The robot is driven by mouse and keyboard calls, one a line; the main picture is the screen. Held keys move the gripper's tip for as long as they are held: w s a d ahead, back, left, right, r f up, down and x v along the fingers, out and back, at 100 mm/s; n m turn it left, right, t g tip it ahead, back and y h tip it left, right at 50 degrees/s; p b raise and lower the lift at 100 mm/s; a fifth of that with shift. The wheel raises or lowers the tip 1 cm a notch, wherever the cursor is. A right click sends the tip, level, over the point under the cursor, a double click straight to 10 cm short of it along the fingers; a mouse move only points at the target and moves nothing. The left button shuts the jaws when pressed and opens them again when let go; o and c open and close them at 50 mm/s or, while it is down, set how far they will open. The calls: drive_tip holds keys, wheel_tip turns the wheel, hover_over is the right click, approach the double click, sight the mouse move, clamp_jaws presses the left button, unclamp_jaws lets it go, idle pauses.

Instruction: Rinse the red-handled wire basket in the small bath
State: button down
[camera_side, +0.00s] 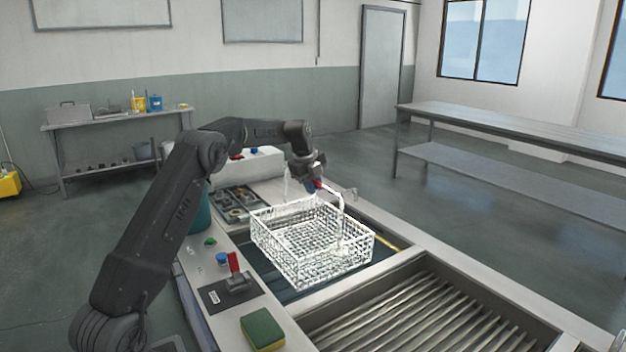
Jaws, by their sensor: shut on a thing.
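The white wire basket (312,245) is in the middle of the side view, with a tall wire handle whose red grip (318,185) is at the top. My gripper (312,181) is shut on this red grip, above the basket. The basket looks empty and roughly level. It is over a dark rectangular bath (285,290) set in the light counter. The basket hides most of that bath, so I cannot tell how far its bottom is above or inside it.
A larger tank (430,320) with metal rods lies at the front right. A dark tray (238,203) lies behind the basket. A long metal table (500,130) stands at the back right.

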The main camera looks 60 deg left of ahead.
drive_tip(key=shift+f, duration=7.3)
